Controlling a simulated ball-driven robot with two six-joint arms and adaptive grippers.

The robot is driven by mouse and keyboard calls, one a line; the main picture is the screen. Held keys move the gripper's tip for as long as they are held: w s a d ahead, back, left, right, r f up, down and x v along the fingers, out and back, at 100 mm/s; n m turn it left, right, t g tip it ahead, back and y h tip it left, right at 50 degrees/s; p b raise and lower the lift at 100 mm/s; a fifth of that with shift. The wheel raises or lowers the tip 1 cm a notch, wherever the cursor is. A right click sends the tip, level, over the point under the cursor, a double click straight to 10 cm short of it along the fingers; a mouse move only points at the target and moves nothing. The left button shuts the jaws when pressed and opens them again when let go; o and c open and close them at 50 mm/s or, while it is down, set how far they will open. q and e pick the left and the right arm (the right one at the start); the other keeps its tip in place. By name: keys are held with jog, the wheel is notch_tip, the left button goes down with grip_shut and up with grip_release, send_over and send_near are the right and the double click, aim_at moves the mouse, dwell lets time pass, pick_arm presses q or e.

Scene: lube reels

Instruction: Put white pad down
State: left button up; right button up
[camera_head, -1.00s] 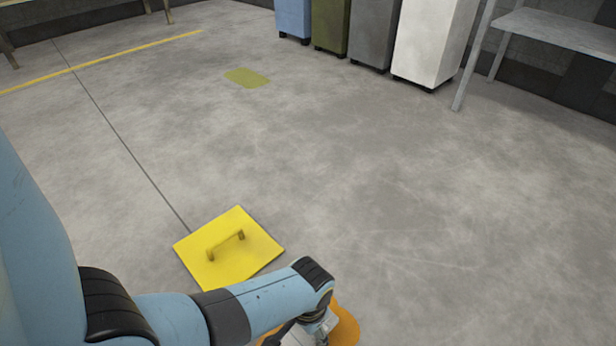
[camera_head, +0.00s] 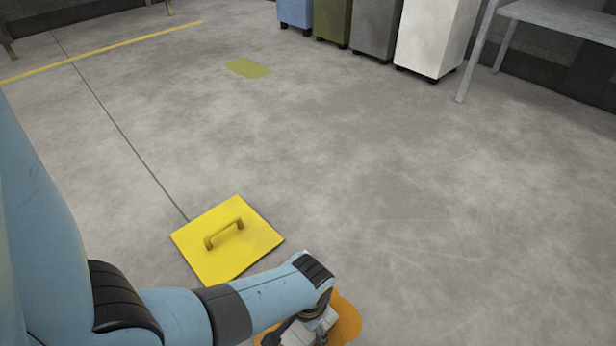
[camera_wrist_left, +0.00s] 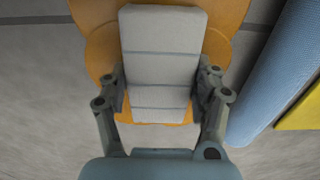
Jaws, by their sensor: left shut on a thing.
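The white pad (camera_wrist_left: 162,60), a pale block with grey bands across it, shows in the left wrist view. My left gripper (camera_wrist_left: 162,88) is shut on it, with one finger on each long side. Behind the pad is an orange rounded surface (camera_wrist_left: 105,40); I cannot tell whether the pad touches it. In the head view my left gripper (camera_head: 308,330) is at the bottom edge, partly hidden by its wrist, over the orange surface (camera_head: 347,322). The pad is not clear there. My right gripper is not in view.
A yellow plate with a handle (camera_head: 240,245) lies on the floor beyond my left forearm. A dull yellow floor patch (camera_head: 247,68) is farther off. Blue, green, grey and white bins (camera_head: 432,38) and a grey table (camera_head: 560,18) stand at the back. The middle floor is clear.

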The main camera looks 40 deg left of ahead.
pick_arm(q)
jog(key=shift+f, duration=0.15)
jog(key=o, duration=1.1)
